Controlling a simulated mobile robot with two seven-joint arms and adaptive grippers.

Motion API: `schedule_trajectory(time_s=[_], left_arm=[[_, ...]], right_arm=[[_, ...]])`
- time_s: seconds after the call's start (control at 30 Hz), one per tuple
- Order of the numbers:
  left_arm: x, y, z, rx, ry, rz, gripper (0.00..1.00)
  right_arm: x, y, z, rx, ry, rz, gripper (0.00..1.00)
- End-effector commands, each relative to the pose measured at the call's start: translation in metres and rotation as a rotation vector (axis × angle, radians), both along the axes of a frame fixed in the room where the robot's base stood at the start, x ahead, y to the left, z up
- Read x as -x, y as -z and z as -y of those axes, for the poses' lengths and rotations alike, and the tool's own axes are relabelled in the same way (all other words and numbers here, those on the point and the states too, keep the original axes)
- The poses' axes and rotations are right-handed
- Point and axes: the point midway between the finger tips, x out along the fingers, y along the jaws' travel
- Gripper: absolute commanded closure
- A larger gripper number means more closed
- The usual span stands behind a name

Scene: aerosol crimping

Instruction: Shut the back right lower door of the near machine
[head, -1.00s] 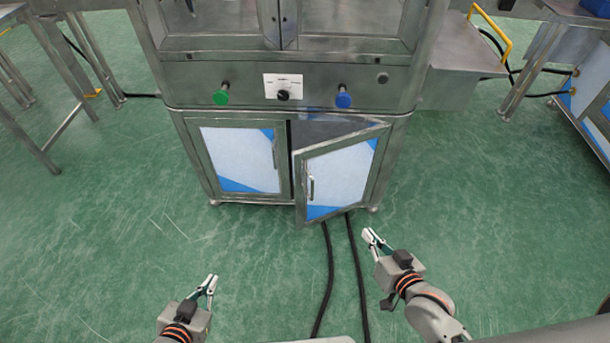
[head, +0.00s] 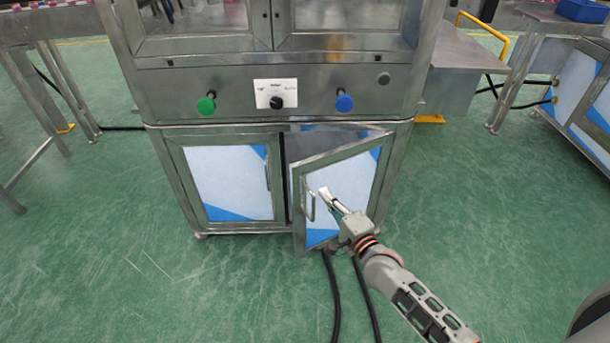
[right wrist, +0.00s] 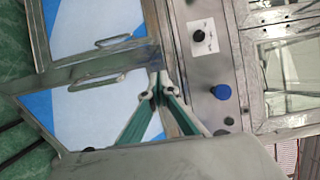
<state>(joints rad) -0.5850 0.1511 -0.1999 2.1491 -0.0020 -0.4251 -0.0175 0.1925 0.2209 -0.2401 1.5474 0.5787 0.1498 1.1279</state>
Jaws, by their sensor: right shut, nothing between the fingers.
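The lower right door (head: 352,181) of the near machine stands ajar, its left edge swung out from the frame. It has a steel frame, a white and blue panel and an upright handle (head: 310,203). The door also shows in the right wrist view (right wrist: 85,118). My right gripper (head: 326,193) is shut and empty in front of the door, just right of its handle; it also shows in the right wrist view (right wrist: 156,86). I cannot tell whether it touches the door. My left gripper is out of view.
The lower left door (head: 230,183) is shut. A green knob (head: 207,106), a dial plate (head: 276,95) and a blue knob (head: 344,103) sit above the doors. Black cables (head: 332,290) run across the floor. The green floor (head: 150,275) at the left is clear.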

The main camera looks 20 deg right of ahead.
Motion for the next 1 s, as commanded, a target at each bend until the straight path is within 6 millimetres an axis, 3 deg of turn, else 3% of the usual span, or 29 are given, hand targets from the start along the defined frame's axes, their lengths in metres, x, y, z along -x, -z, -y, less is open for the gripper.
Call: schedule_trajectory(time_s=[0.3, 0.5, 0.7, 1.0], left_arm=[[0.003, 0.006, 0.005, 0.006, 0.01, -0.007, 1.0], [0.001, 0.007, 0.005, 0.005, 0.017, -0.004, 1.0], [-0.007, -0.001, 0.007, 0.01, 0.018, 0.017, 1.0], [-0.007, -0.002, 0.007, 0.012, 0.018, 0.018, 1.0]], right_arm=[[-0.059, 0.006, -0.011, 0.001, 0.0, -0.006, 1.0], [-0.087, 0.006, -0.017, 0.003, 0.0, -0.007, 1.0], [-0.102, 0.004, -0.019, 0.004, 0.0, -0.004, 1.0], [-0.105, 0.002, -0.019, 0.003, 0.0, -0.003, 1.0]])
